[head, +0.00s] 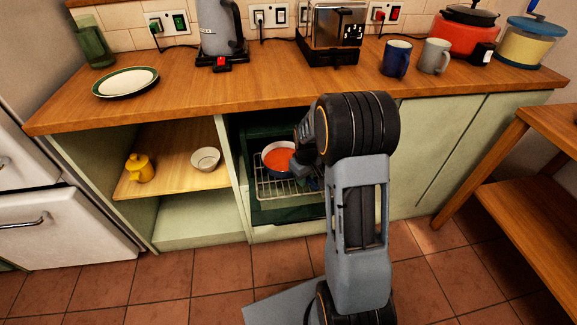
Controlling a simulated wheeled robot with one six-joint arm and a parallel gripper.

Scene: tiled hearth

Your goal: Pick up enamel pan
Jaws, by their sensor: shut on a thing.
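My own arm hides much of the fingers and the pan's right part, including any handle.
The wooden counter (250,86) overhangs the compartment closely. To the left, an open shelf (180,172) holds a yellow pot (139,168) and a white bowl (206,159). A plate (125,82), kettle (220,30), toaster (335,32) and mugs (396,58) stand above. The tiled floor ahead is clear.

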